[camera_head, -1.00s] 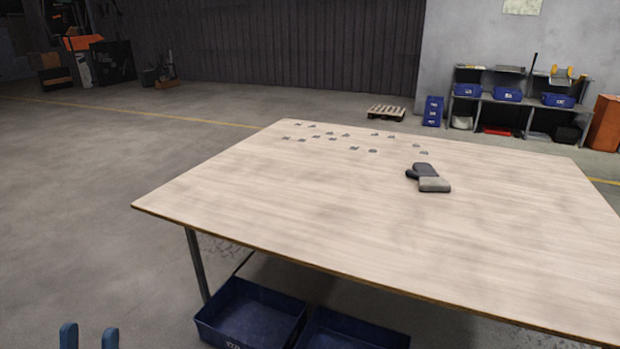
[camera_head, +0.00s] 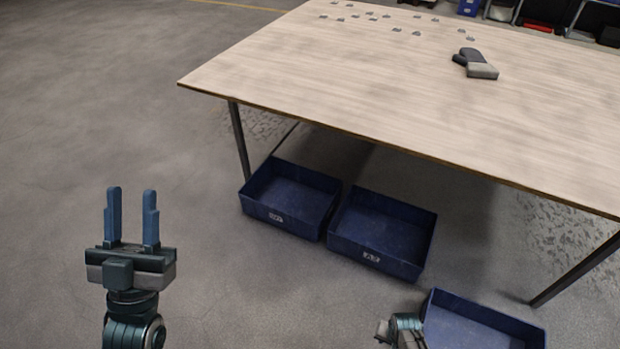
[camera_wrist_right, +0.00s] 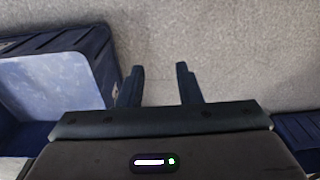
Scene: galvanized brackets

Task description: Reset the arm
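My left gripper (camera_head: 132,205) points up at the lower left of the head view, over bare floor and left of the table. Its two blue fingers are apart with nothing between them. My right gripper shows only in part at the bottom edge of the head view, beside a blue bin. In the right wrist view its two dark fingers (camera_wrist_right: 160,78) are apart, with only grey floor between them. Several small galvanized brackets (camera_head: 397,30) lie in loose rows on the far part of the table, away from both grippers.
A wooden table (camera_head: 330,85) fills the upper right. A grey glove-like item (camera_head: 482,71) lies on it. Blue bins (camera_head: 345,230) stand on the floor near its front legs; one bin (camera_wrist_right: 95,55) is left of my right gripper. The floor at left is clear.

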